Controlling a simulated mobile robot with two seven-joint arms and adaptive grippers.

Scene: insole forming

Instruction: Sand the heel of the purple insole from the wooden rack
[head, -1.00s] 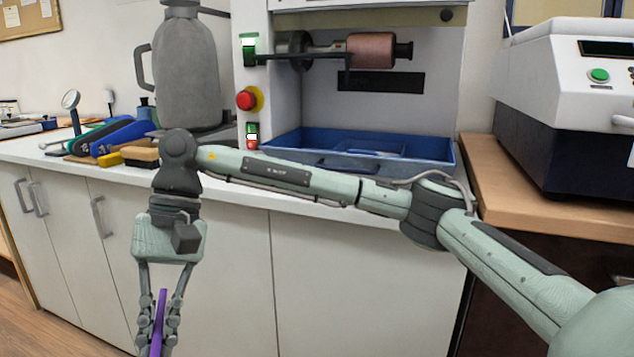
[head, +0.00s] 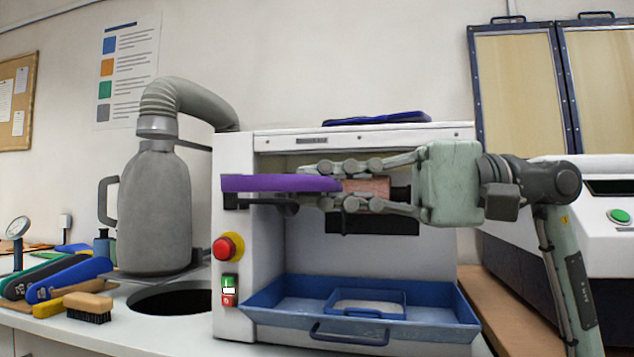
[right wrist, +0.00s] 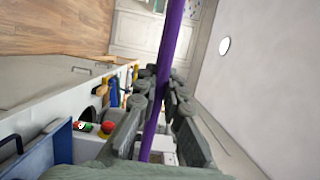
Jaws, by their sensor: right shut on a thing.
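The purple insole (head: 270,184) is held flat and level in my right gripper (head: 335,184), edge-on to the head view, its free end pointing left. My right gripper is shut on it; the insole also shows as a purple strip between the fingers in the right wrist view (right wrist: 168,65). The gripper and insole are in front of the white sanding machine (head: 232,150), at the height of its pinkish sanding drum (head: 368,187). The fingers partly hide the drum. I cannot tell whether the insole touches it. My left gripper is not in view.
A blue tray (head: 262,318) lies under the drum. A red stop button (head: 226,247) and a green-and-red switch (head: 229,290) are on the machine's left front. A grey dust collector (head: 155,210), blue and green insole-like pieces (head: 70,279) and a brush (head: 89,307) stand left.

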